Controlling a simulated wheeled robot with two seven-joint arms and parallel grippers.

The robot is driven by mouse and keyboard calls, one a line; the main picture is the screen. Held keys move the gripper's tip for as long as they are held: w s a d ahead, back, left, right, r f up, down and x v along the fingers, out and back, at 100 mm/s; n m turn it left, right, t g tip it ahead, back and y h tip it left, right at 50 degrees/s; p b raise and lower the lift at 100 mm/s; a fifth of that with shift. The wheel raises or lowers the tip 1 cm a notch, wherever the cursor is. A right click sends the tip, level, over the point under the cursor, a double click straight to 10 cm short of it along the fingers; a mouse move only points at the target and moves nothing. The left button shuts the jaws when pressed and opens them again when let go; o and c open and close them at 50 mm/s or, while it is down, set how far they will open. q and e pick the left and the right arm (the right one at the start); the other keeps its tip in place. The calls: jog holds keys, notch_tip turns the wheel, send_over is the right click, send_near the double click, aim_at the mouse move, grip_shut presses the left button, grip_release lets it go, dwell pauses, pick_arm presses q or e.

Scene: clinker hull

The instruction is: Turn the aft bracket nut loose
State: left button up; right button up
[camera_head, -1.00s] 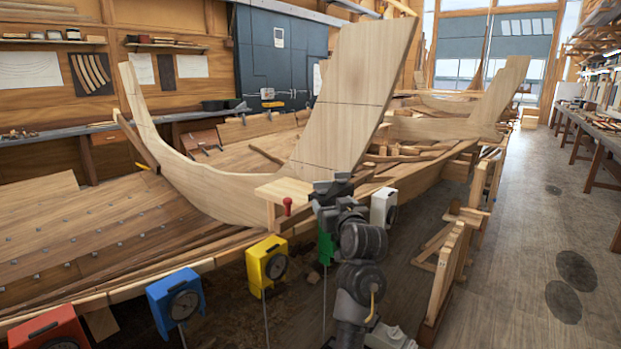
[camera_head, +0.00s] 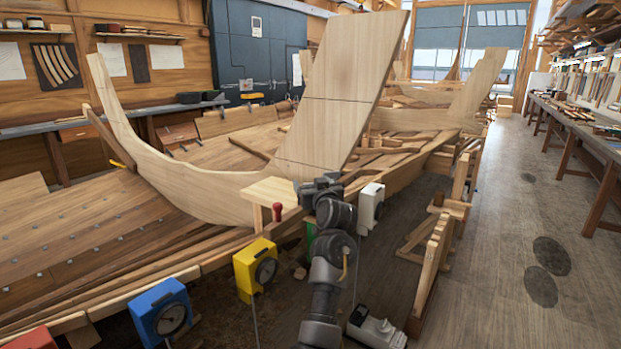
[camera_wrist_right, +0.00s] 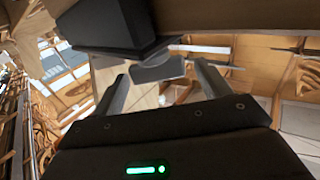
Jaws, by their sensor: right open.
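In the head view my right gripper (camera_head: 318,186) is at the edge of the hull, just right of a pale wooden block (camera_head: 266,192) with a red-topped peg (camera_head: 277,211) beside it. In the right wrist view the two fingers of the gripper (camera_wrist_right: 163,74) stand apart, with a small dark piece (camera_wrist_right: 160,68) seen between them. I cannot tell whether that piece is the nut or whether a finger touches it. I cannot make out the aft bracket nut in the head view; my gripper and wrist cover that spot. My left gripper is not in view.
Yellow (camera_head: 255,268), blue (camera_head: 161,311) and white (camera_head: 370,206) boxes stand along the hull edge near my right arm. A wooden trestle (camera_head: 432,270) stands to the right. A dark block (camera_wrist_right: 100,22) looms close in the wrist view.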

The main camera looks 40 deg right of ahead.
jog(key=shift+x, duration=1.5)
jog(key=shift+s, duration=0.1)
jog(key=shift+c, duration=0.2)
jog(key=c, duration=0.9)
